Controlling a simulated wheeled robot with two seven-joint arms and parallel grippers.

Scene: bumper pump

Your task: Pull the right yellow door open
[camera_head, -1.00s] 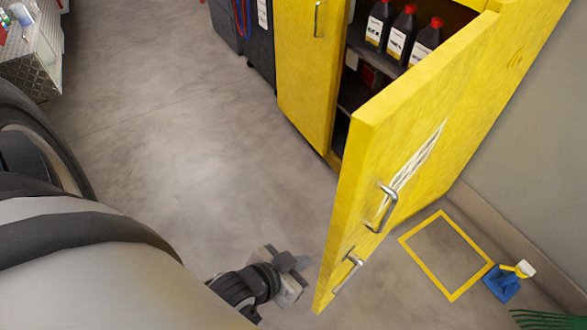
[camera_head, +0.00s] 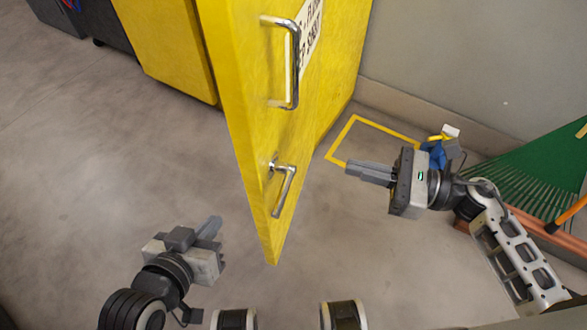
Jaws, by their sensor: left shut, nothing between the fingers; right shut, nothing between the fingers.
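The right yellow door (camera_head: 262,88) stands open, swung out towards me, with its free edge facing me. Its outer face carries a metal pull handle (camera_head: 295,65) and, lower down, a lever handle (camera_head: 285,190). My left gripper (camera_head: 215,225) is shut and empty at the lower left, apart from the door on its inner side. My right gripper (camera_head: 350,172) is shut and empty to the right of the door, on its outer side, apart from the lever handle. The cabinet's inside is hidden.
The left yellow door (camera_head: 165,45) is at the upper left. A yellow floor outline (camera_head: 345,135), a blue item (camera_head: 436,150) and a green rake (camera_head: 535,160) are at the right near the grey wall (camera_head: 460,60). The floor at left is clear.

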